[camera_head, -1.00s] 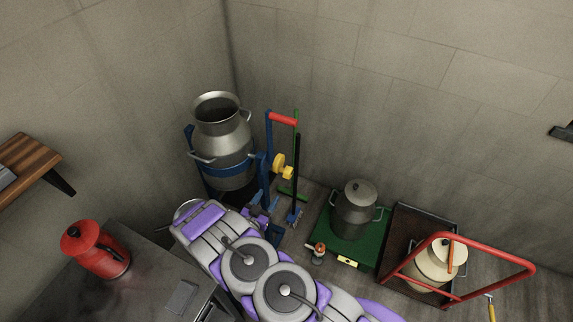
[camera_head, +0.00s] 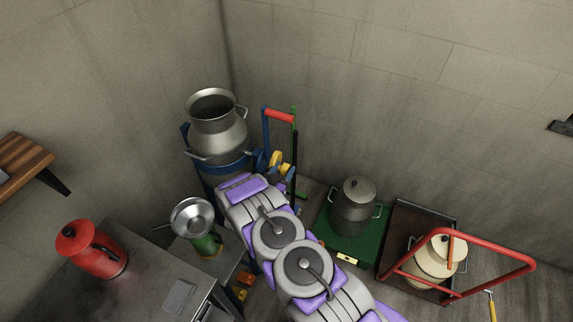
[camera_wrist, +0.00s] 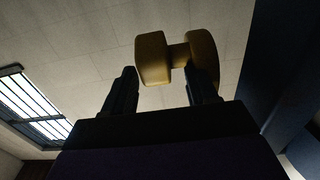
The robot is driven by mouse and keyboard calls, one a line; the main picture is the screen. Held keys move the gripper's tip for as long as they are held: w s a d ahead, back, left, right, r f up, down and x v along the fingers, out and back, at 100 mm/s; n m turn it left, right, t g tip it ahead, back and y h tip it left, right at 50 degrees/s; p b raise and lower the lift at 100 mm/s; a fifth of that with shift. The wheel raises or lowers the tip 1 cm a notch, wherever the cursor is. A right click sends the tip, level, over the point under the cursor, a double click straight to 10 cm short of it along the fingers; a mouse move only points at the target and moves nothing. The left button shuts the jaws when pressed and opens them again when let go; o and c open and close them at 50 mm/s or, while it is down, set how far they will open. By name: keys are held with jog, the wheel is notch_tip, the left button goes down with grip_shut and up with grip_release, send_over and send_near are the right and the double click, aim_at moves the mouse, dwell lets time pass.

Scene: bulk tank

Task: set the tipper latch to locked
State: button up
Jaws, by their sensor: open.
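The tipper is a blue frame (camera_head: 267,130) with a red grip bar (camera_head: 279,116), and it carries a large grey metal churn (camera_head: 217,125). Its latch appears to be the yellow two-lobed knob (camera_head: 276,158) on the frame's right side. In the wrist view the knob (camera_wrist: 152,58) is just ahead of my gripper (camera_wrist: 163,80). The dark fingers are apart, one left of the knob's left lobe, the other overlapping the right lobe. I cannot tell whether they touch it. In the head view my arm hides the lower frame and most of the gripper.
A metal bench (camera_head: 150,262) with a red jug (camera_head: 92,250) and a steel funnel (camera_head: 192,216) near it stand left. A lidded churn (camera_head: 354,208) on a green base (camera_head: 337,238) and a red-handled trolley (camera_head: 478,243) stand right.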

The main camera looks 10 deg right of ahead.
jog(key=x, duration=0.2)
jog(key=shift+w+d, duration=0.1)
jog(key=shift+d, duration=0.25)
jog(key=shift+w+d, duration=0.2)
jog(key=shift+w, duration=0.3)
jog(key=shift+a, duration=0.1)
jog(key=shift+c, duration=0.2)
jog(key=c, duration=0.9)
